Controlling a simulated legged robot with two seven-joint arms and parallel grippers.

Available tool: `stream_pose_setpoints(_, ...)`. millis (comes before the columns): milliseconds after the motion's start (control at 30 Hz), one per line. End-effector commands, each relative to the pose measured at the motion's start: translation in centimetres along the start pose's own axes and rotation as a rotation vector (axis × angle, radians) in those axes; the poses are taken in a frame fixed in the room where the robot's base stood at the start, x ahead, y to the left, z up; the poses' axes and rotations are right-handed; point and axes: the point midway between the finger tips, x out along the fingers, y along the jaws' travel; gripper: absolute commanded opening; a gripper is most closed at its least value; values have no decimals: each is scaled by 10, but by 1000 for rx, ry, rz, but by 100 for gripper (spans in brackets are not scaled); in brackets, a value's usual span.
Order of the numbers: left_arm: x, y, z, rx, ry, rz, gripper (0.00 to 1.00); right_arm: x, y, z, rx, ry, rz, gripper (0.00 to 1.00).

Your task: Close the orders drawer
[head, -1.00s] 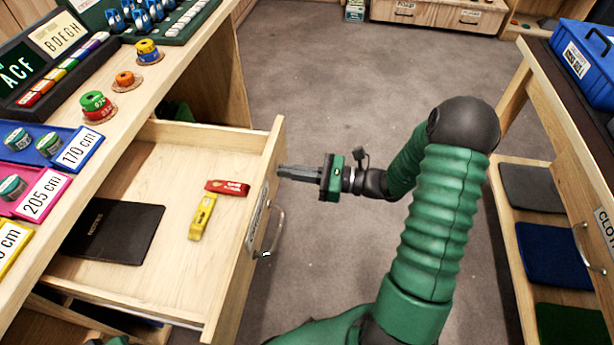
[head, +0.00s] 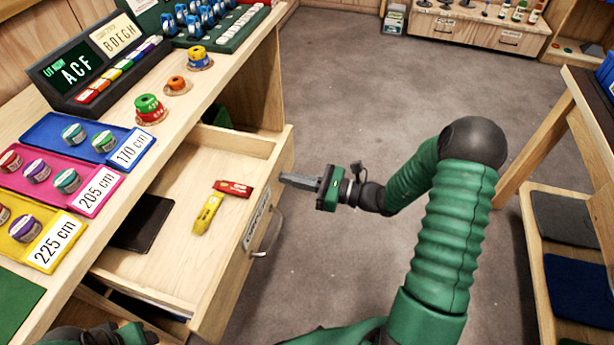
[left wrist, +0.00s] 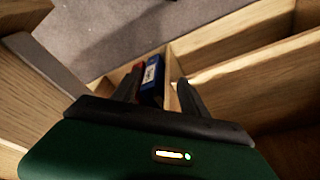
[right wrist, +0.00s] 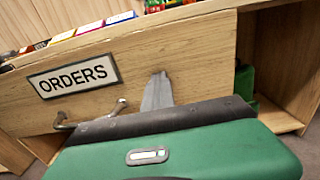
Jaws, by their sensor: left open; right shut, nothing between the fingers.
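The orders drawer (head: 165,270) is pulled out from under the counter, with its top open. Its front panel (right wrist: 205,60) carries an ORDERS label (right wrist: 75,77) and a metal handle (head: 268,235). Inside lie a red tag (head: 233,188), a yellow tag (head: 207,213) and a black notebook (head: 143,222), partly hidden by the counter. My right gripper (head: 284,179) is shut and empty, its tips at the outer face of the front, beyond the handle. I cannot tell whether they touch. My left gripper (left wrist: 160,84) is open; only its body shows at the lower left of the head view.
The counter (head: 215,100) above the drawer holds coloured trays, tape rolls and a sign box. Open grey floor (head: 370,80) lies beyond my right arm. A shelf unit (head: 535,215) stands at right. A blue item (left wrist: 152,80) shows beyond my left fingers.

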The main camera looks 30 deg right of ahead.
Motion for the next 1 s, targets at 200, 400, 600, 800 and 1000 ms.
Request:
stream_pose_setpoints(200,-18,0,-4,0,0,0,52,52,1,3,3,-5,5,0)
stream_pose_setpoints(400,-25,0,-6,0,0,0,52,108,1,2,2,-4,5,0)
stream_pose_setpoints(600,-27,0,-6,0,0,0,52,163,1,1,3,-4,3,0)
stream_pose_setpoints(800,-26,0,-6,0,0,0,52,211,1,0,2,-4,3,0)
stream_pose_setpoints(1000,-24,0,-6,0,0,0,52,245,0,0,1,-3,1,0)
